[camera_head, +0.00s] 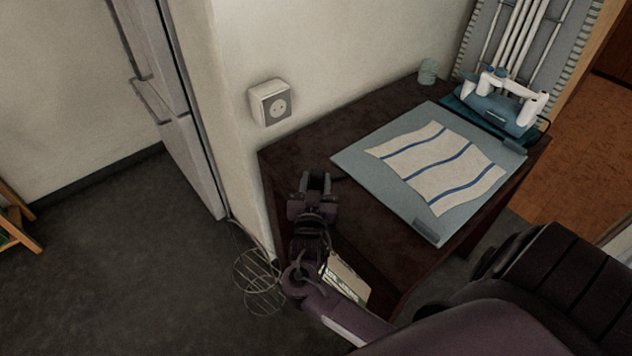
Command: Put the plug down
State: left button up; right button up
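My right gripper (316,184) is at the left end of the dark table (395,110), below and right of the wall socket (277,105) and apart from it. Two dark fingers point up in the picture, close together. I cannot tell whether a plug is between them. A small dark shape (341,178) lies just right of the fingers; I cannot make out whether it is the plug or cord. My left gripper is not in view.
A grey-blue pad with a striped cloth (440,167) covers the table's middle and right. A small cup (428,71) stands at the back. The table strip between pad and wall is clear.

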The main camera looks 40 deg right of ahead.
jog(key=shift+o, duration=1.2)
jog(key=shift+f, duration=0.25)
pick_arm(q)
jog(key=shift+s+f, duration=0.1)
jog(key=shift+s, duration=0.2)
pick_arm(e)
jog(key=shift+s, duration=0.1)
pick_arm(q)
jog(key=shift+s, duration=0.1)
